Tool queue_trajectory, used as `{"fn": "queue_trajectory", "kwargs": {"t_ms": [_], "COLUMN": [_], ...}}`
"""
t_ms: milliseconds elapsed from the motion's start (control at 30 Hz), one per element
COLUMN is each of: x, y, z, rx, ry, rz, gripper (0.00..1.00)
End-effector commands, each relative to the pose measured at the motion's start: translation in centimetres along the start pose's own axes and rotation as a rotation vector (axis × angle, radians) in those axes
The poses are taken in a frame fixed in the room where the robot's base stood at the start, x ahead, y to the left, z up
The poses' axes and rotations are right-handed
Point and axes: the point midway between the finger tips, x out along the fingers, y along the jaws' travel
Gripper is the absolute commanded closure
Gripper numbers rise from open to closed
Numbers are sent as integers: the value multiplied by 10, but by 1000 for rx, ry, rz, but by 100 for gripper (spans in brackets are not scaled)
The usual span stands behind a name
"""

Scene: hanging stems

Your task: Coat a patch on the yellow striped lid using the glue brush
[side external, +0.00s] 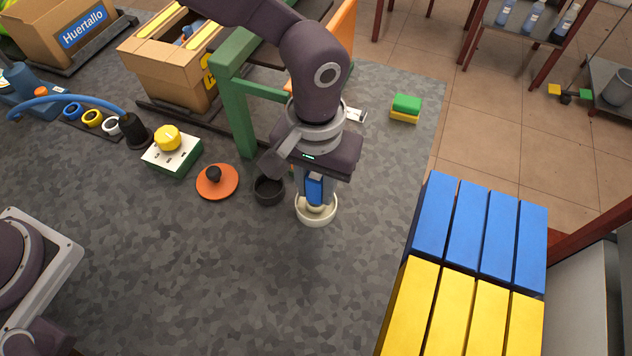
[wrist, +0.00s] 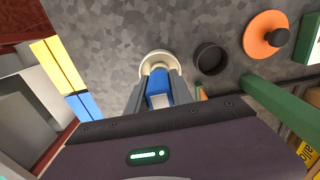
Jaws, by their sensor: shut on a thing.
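My gripper (side external: 314,198) points down and is shut on the blue-handled glue brush (side external: 315,189). The brush also shows between the fingers in the wrist view (wrist: 157,88). Its lower end is hidden in or over a round cream pot (side external: 304,213), whose rim shows in the wrist view (wrist: 146,63). I cannot tell whether the bristles touch the pot's bottom. I cannot make out a lid that is surely the yellow striped one; the open cardboard box (side external: 172,68) at the upper left has yellow bands (side external: 160,22) along its top flaps.
A black bowl (side external: 269,190) sits close left of the pot, then an orange disc with a black knob (side external: 217,182) and a yellow-knobbed switch box (side external: 172,153). A green post (side external: 238,118) stands behind. Blue and yellow slats (side external: 468,225) are at right. The front mat is clear.

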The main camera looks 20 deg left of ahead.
Motion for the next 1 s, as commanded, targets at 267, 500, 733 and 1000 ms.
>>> {"fn": "queue_trajectory", "kwargs": {"t_ms": [267, 500, 733, 1000], "x": [-2, -28, -52, -69], "y": [0, 0, 0, 0], "z": [0, 0, 0, 0], "rx": [0, 1, 1, 0], "ry": [-1, 1, 1, 0], "rz": [-2, 0, 0, -1], "gripper": [100, 100, 100, 100]}}
